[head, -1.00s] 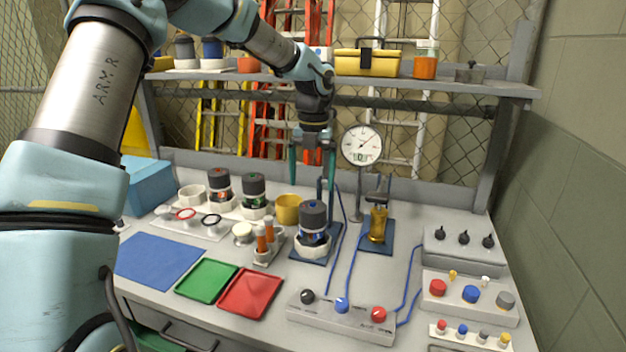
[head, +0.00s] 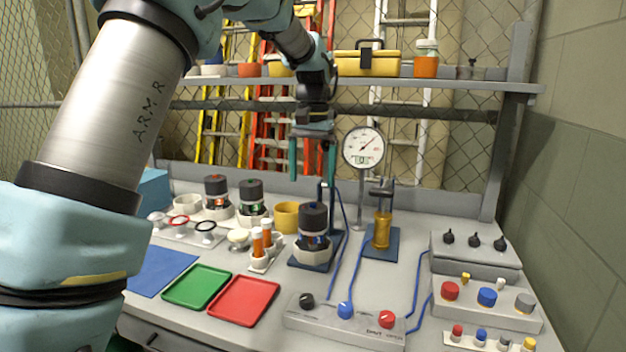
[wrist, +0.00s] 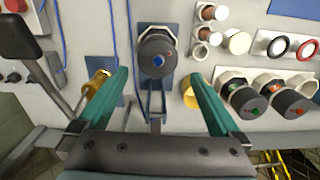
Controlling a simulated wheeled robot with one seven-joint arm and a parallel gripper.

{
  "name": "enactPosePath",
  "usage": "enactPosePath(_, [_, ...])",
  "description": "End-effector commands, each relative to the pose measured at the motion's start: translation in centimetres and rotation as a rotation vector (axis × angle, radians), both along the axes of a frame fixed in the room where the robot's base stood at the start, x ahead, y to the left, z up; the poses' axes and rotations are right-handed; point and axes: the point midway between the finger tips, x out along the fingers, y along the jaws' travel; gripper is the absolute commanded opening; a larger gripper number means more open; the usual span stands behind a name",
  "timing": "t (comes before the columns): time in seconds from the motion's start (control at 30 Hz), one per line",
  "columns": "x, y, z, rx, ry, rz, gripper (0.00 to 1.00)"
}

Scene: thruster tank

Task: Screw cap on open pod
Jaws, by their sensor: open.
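Three dark-capped pods show in the head view. One with a blue mark (head: 313,218) stands in a white holder on a blue plate. One with red (head: 216,190) and one with green (head: 250,196) stand in white holders further left. I cannot make out which pod is open. My gripper (head: 312,165) is open and empty, pointing down above and behind the blue-marked pod. The wrist view shows that pod's top (wrist: 157,52) ahead between the teal fingers.
A gauge (head: 363,147) on a stand and a brass fitting (head: 382,229) stand right of the blue-marked pod. A yellow cup (head: 287,217) is to its left. Knob boxes (head: 345,324) sit in front. The shelf (head: 440,83) runs behind the arm. Red (head: 244,301) and green trays are empty.

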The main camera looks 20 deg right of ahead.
Motion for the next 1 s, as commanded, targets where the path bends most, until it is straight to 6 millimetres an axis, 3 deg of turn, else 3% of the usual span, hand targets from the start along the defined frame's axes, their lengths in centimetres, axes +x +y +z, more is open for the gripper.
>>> enactPosePath(0.13, [-0.1, -0.2, 0.5, -0.019, -0.010, 0.240, 1.00])
enactPosePath(0.37, [-0.1, -0.3, 0.3, -0.027, -0.011, 0.348, 1.00])
enactPosePath(0.8, [-0.2, -0.2, -6.8, -0.023, -0.010, 0.344, 1.00])
enactPosePath(1.0, [-0.1, -0.2, -9.1, -0.026, -0.011, 0.344, 1.00])
